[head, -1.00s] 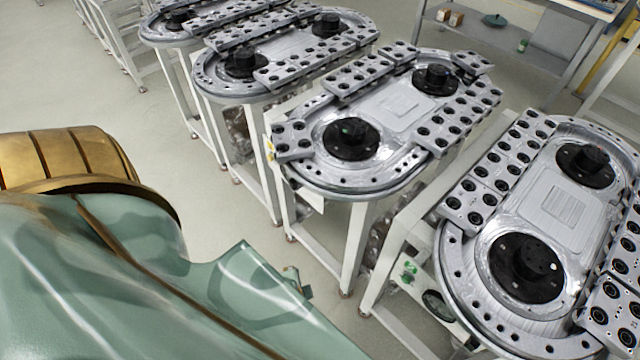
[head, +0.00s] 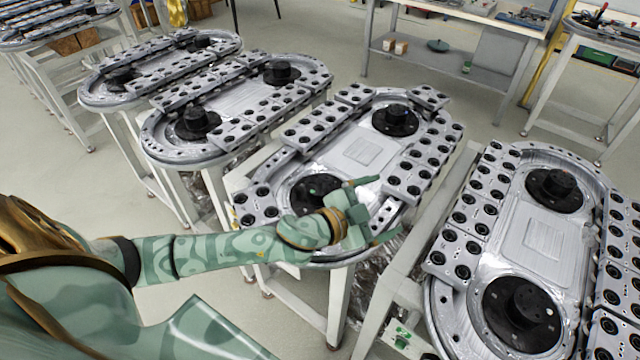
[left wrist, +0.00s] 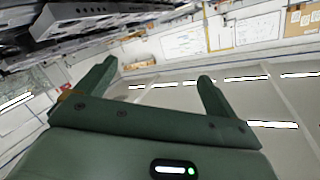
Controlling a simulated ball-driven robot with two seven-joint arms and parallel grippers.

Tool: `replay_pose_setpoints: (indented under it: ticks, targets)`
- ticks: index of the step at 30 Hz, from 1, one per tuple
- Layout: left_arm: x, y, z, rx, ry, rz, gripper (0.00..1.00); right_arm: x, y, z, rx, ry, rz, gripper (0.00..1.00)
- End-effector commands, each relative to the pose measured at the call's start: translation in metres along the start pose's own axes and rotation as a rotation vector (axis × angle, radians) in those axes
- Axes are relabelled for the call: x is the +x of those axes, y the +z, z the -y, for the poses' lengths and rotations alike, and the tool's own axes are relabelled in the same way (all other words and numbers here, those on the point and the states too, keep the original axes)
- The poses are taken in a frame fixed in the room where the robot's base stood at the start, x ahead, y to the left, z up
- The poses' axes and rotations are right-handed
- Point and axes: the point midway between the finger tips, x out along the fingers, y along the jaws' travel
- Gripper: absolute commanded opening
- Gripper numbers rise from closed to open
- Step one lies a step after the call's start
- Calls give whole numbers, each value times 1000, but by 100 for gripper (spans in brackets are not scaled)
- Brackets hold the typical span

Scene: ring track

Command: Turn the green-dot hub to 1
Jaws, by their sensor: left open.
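My left gripper (head: 374,210) is open and empty above the near part of the middle ring track (head: 335,155). Its fingers also show spread apart in the left wrist view (left wrist: 153,85), with nothing between them. The black near hub (head: 312,190) of that track is partly hidden behind my gripper and wrist. The black far hub (head: 396,118) of the same track is uncovered. My right gripper is not in view.
Another ring track (head: 535,235) with two black hubs stands close on the right. More tracks (head: 235,105) stand to the left. Grey carriages with black rollers (head: 425,160) line the tracks' edges. A workbench (head: 470,40) stands at the back.

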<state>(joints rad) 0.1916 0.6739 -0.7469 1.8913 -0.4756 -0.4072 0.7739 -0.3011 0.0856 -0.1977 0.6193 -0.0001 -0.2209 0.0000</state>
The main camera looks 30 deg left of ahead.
Motion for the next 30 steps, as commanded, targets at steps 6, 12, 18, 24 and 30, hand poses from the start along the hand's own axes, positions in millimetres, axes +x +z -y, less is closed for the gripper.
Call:
replay_pose_setpoints:
  ticks: [6, 12, 18, 24, 30]
  targets:
    - [-18, 56, 87, -29, 416, 49, 94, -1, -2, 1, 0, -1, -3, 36]
    - [-94, 120, 180, -226, 518, 374, 94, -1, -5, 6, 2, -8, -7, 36]
    - [-119, 139, 199, -320, 519, 483, 94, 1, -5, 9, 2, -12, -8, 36]
    - [-89, 154, 176, -322, 523, 481, 94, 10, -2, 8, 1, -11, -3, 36]
    - [-48, 173, 147, -320, 522, 480, 94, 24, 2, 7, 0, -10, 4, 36]
